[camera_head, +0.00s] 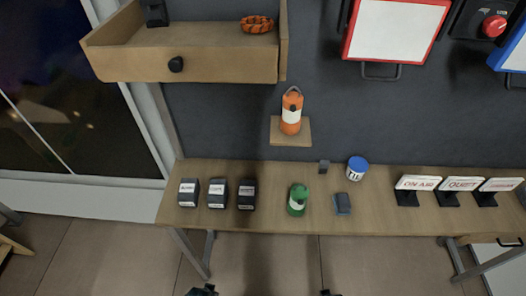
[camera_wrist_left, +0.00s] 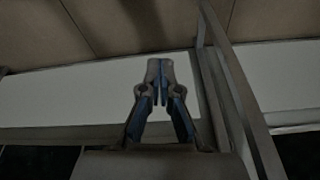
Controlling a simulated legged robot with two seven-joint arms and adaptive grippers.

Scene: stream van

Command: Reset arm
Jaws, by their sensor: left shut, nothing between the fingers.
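My left gripper (camera_wrist_left: 160,68) is shut and empty in the left wrist view, its fingertips together. Behind it are a pale wall panel, brown floor panels and a grey metal leg. In the head view only a small dark tip of my left arm (camera_head: 202,291) shows at the bottom edge. Another small dark tip (camera_head: 330,293) further right at that edge appears to be my right arm's; its fingers cannot be made out. Both tips are in front of the table (camera_head: 270,220), below its front edge and apart from the things on it.
On the table stand several dark labelled blocks (camera_head: 217,193), a green bottle (camera_head: 297,200), a blue-lidded tub (camera_head: 357,168), a small dark-blue item (camera_head: 342,204) and lettered signs (camera_head: 419,183). An orange bottle (camera_head: 291,111) stands on a small shelf. A wooden drawer (camera_head: 215,65) juts out above.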

